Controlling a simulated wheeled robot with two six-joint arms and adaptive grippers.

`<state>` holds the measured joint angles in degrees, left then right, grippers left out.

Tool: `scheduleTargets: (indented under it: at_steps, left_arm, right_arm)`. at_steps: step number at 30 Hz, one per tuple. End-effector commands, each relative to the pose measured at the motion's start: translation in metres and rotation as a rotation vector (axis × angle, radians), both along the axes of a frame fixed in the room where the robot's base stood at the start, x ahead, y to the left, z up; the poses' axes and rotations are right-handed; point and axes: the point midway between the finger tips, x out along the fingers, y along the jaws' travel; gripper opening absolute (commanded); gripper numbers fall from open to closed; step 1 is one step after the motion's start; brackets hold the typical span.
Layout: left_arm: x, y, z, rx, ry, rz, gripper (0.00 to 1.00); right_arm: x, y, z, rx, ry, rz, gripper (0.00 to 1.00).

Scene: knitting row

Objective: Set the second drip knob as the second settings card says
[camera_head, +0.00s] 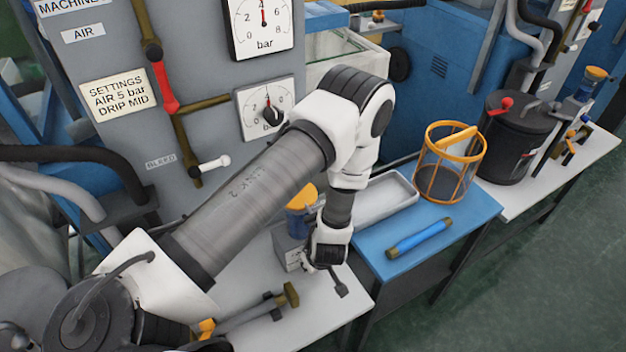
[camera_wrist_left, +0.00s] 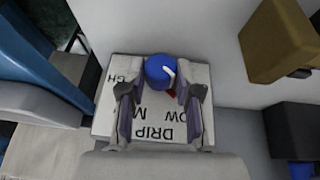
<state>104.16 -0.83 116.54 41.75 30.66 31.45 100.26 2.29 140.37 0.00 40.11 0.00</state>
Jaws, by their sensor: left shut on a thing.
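The settings card (camera_head: 118,93) on the grey panel reads AIR 5 bar, DRIP MID. My left gripper (camera_head: 326,268) reaches down at the drip unit (camera_head: 290,256) on the white table; the arm hides part of the unit. In the left wrist view the blue drip knob (camera_wrist_left: 158,69) sits between the two fingers of the left gripper (camera_wrist_left: 161,93), which is shut on it. The knob has a white mark on its right side, and a small red mark shows below it. The lettered plate (camera_wrist_left: 115,72) reads DRIP; its other words are partly hidden by the fingers. My right gripper is not in view.
To the right, a blue table holds a pale tray (camera_head: 385,200), an orange basket (camera_head: 428,165) and a blue cylinder (camera_head: 420,239). Gauges (camera_head: 262,22) and a bleed handle (camera_head: 213,164) are on the panel.

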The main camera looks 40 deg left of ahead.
Motion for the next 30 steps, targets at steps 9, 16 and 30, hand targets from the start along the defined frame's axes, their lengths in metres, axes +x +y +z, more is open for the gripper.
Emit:
scheduleTargets:
  at_steps: [9,16,30]
  left_arm:
    - [0.004,-0.002,0.004,0.075,0.179,0.004,0.0]
    - [0.007,-0.002,0.0,0.131,0.309,0.003,0.0]
    - [0.009,-0.002,0.0,0.192,0.454,0.0,0.0]
  right_arm:
    - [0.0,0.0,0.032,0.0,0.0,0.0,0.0]
    - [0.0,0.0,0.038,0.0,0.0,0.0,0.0]
    - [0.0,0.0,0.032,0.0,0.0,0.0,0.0]
